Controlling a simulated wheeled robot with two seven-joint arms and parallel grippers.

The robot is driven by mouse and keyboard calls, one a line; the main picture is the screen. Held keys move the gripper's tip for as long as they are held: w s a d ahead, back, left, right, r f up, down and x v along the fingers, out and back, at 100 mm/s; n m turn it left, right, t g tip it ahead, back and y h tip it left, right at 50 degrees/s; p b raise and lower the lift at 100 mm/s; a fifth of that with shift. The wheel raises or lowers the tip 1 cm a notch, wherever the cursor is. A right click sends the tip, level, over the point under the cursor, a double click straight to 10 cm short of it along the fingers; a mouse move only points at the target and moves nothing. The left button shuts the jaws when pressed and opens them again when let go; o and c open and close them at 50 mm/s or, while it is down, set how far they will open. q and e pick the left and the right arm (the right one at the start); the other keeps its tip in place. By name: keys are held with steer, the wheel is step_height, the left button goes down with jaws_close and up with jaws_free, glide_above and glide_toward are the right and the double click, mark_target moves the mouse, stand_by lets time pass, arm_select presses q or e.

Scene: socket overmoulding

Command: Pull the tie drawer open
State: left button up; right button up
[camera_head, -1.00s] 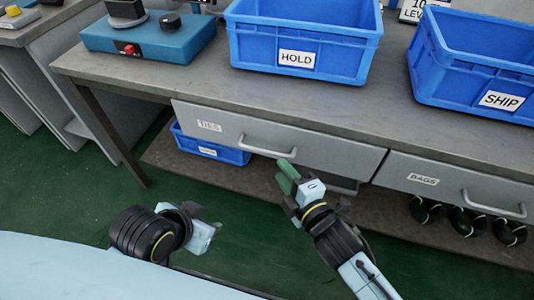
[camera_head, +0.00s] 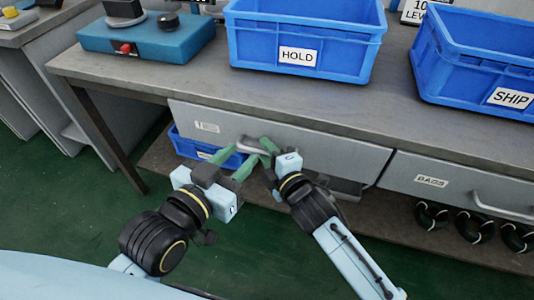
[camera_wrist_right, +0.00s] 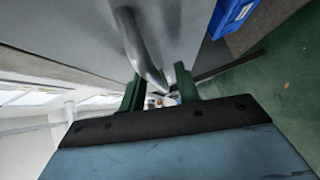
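The tie drawer (camera_head: 310,150) is a grey front under the bench top, with a small label at its left; it looks shut. Its grey bar handle (camera_head: 250,145) is partly hidden by my green fingertips. My right gripper (camera_head: 268,152) is at the right part of the handle. In the right wrist view its two green fingers (camera_wrist_right: 158,88) stand apart, and the handle (camera_wrist_right: 143,50) runs down to the gap between them; I cannot tell whether they touch it. My left gripper (camera_head: 232,162) is just below and left of the handle, its green fingers apart and empty.
Blue HOLD (camera_head: 300,75) and SHIP (camera_head: 470,75) bins stand on the bench top (camera_head: 330,110). A bags drawer (camera_head: 450,185) is to the right, with black coils below it. A blue bin (camera_head: 190,148) sits on the lower shelf, behind my left gripper.

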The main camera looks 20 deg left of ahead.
arm_select(q)
steer(key=shift+d+r, duration=0.1)
steer(key=shift+r, duration=0.2)
arm_select(e)
steer(key=shift+w+a, duration=0.1)
jaws_close()
